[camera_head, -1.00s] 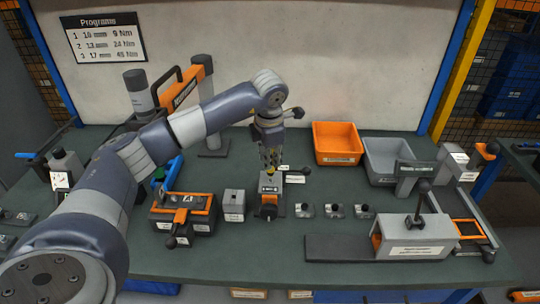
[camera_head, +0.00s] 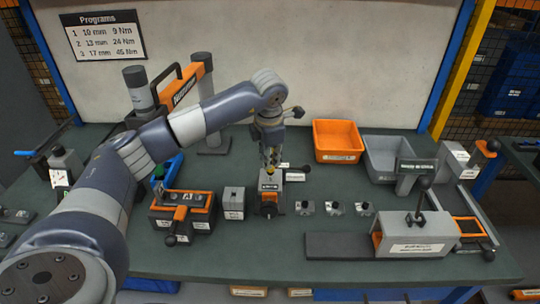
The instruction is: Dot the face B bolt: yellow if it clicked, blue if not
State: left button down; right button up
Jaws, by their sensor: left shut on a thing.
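My left gripper (camera_head: 272,158) points down over the small grey and orange fixture (camera_head: 269,196) at the middle of the bench. It is shut on a slim thing with a yellow part at its lower end (camera_head: 271,171). The thing's tip is just above or at the fixture's top; I cannot tell whether it touches. The bolt and any dot on it are too small to make out, and the face letters cannot be read. My right gripper is not in view.
Left of the fixture are a small grey block (camera_head: 233,203) and an orange-black box (camera_head: 182,212). Several small grey blocks (camera_head: 333,208) stand to the right. An orange bin (camera_head: 337,141) and grey bin (camera_head: 385,158) stand behind. A grey lever device (camera_head: 415,236) is front right.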

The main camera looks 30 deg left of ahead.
pick_arm(q)
jog(key=shift+f, duration=0.25)
dwell(0.3)
jog(key=shift+w+a+p+v, duration=0.1)
jog(key=shift+w+p+v, duration=0.1)
jog(key=shift+p+v, duration=0.55)
jog(key=shift+w+a+p+v, duration=0.15)
jog(key=shift+p+v, duration=0.25)
jog(key=shift+v, duration=0.7)
jog(key=shift+w+a+p+v, duration=0.1)
jog(key=shift+w+p+v, duration=0.1)
jog(key=shift+p+v, duration=0.55)
jog(key=shift+r, duration=0.55)
